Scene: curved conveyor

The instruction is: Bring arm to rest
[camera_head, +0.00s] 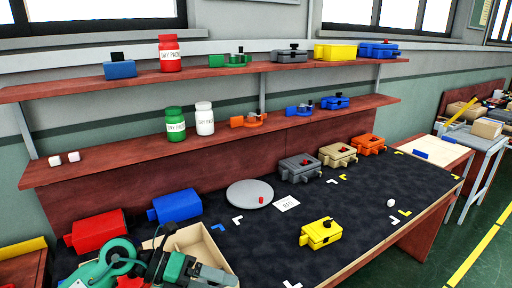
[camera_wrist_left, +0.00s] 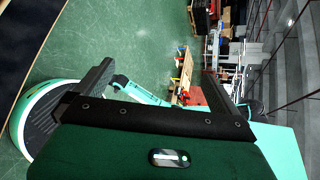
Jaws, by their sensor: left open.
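My left arm (camera_head: 115,258), teal and black, comes in at the bottom left of the head view, in front of an open tan box (camera_head: 205,243). My left gripper (camera_wrist_left: 158,72) shows in the left wrist view with its two dark fingers wide apart and nothing between them. That view looks out over green floor, away from the worktable. My right gripper is in neither view.
A dark-topped worktable (camera_head: 350,232) holds a yellow block (camera_head: 321,232), a grey disc (camera_head: 250,194), a red case (camera_head: 98,231) and a blue case (camera_head: 176,206). Two shelves above hold bottles and small parts. The table's front right is mostly clear.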

